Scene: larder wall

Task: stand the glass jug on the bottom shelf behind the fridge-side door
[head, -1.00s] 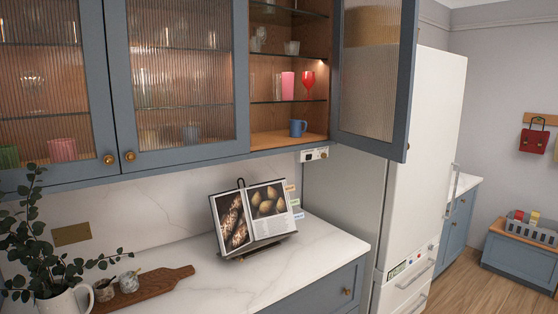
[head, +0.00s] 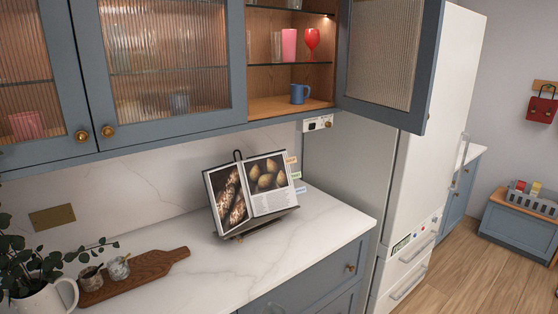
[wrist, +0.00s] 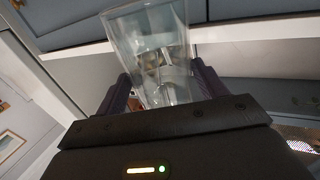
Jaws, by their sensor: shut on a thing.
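The glass jug (wrist: 150,40) is clear and shows in the wrist view, upright or slightly tilted, between the two dark fingers of my gripper (wrist: 158,88). My gripper is shut on it. Neither the jug nor my gripper shows in the head view. The fridge-side door (head: 388,60) of the wall cabinet stands open, swung out in front of the fridge. The bottom shelf (head: 270,107) behind it is wooden and holds a blue mug (head: 298,93) toward its right side. The left part of that shelf looks bare.
A glass shelf (head: 285,65) above holds a pink tumbler (head: 289,45) and a red goblet (head: 312,42). Two fluted-glass doors (head: 175,75) to the left are shut. A cookbook on a stand (head: 250,195) and a wooden board (head: 150,270) occupy the counter (head: 325,235).

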